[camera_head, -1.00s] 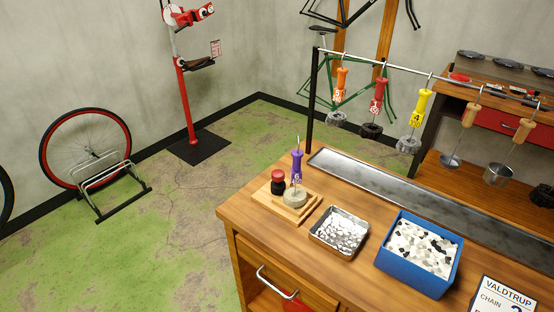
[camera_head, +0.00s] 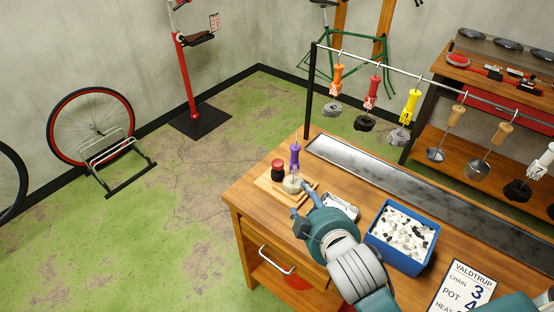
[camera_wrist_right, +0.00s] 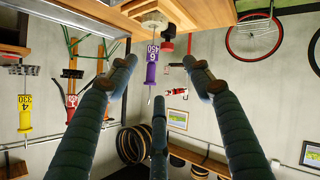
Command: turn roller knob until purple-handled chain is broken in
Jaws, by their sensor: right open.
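The purple-handled chain (camera_head: 294,158) stands upright over a pale round roller (camera_head: 292,185) on a small wooden board (camera_head: 267,184) at the bench's far left corner. A dark knob with a red top (camera_head: 278,169) stands beside it on the board. My right gripper (camera_head: 304,200) is open and empty, its fingers close to the board's near right side. In the right wrist view, the purple handle (camera_wrist_right: 151,72), marked 6, and the knob (camera_wrist_right: 167,45) appear upside down, beyond the spread fingers (camera_wrist_right: 160,70). My left gripper is not in view.
A metal tray (camera_head: 343,205) is partly hidden behind my right gripper. A blue bin (camera_head: 398,258) of white and black pieces stands right of it. A card (camera_head: 464,288) lies at front right.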

